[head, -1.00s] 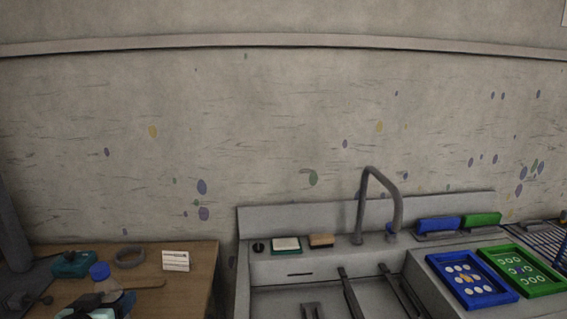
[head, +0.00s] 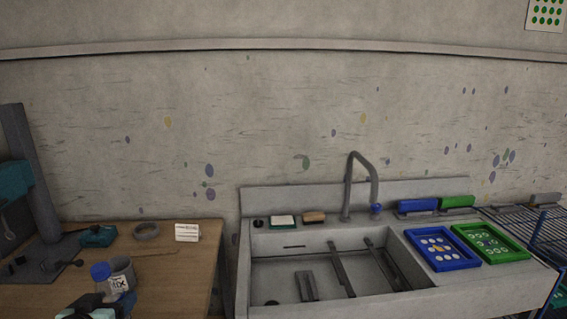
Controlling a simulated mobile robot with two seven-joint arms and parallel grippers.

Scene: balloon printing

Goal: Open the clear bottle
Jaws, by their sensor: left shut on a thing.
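The clear bottle (head: 120,277) is at the lower left over the wooden table, with a dark label reading roughly "MIX". The contact is mostly hidden by the gripper and the frame edge. My right gripper is not in view.
The wooden table (head: 190,262) holds a grey ring (head: 147,230), a white card (head: 187,232) and a teal object (head: 98,236). A sink (head: 340,297) with a tap (head: 348,190) is to the right. Blue (head: 452,262) and green (head: 503,253) trays lie beside it.

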